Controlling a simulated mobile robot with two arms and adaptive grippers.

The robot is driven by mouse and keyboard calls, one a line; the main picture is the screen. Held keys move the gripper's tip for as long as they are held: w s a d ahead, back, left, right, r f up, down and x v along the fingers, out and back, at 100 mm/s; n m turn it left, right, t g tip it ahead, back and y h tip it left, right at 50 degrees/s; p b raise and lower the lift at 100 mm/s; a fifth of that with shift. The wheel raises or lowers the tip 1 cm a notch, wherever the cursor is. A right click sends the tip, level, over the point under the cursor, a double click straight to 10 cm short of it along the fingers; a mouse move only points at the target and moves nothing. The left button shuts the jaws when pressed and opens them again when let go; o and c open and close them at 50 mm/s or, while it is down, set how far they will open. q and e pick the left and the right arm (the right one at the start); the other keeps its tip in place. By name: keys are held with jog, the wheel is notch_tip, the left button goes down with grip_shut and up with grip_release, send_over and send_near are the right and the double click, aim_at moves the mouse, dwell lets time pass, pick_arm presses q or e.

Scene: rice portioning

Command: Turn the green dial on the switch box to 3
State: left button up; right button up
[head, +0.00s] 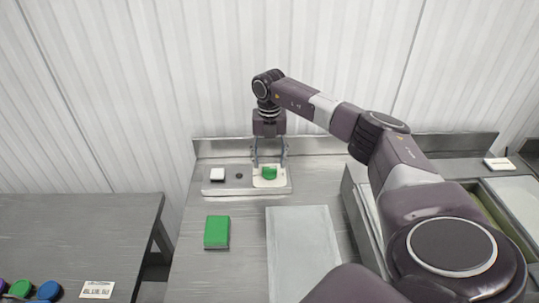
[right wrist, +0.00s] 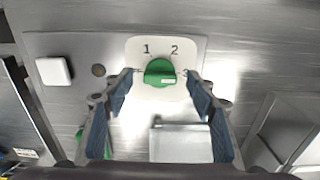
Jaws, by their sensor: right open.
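The switch box (head: 247,188) is a light grey panel at the back of the table. Its green dial (head: 270,174) sits on a white plate at the right end. In the right wrist view the dial (right wrist: 160,72) shows close up, with 1 at upper left, 2 at upper right and 3 at right, partly hidden by a finger. A small white mark is on the dial's lower right; I cannot tell its setting for sure. My right gripper (head: 269,162) points down over the dial, open. Its fingertips (right wrist: 160,77) stand either side of the dial, apparently with gaps. My left gripper is out of view.
A white square button (head: 217,174) and a small dark round spot (head: 239,176) are left of the dial. A green block (head: 216,230) and a grey tray (head: 304,208) lie in front. Containers stand at right. A lower table (head: 75,235) is at left.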

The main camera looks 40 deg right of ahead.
notch_tip(320, 180, up, 11)
jog(key=shift+f, duration=0.2)
jog(key=shift+s+f, duration=0.1)
dwell(0.5)
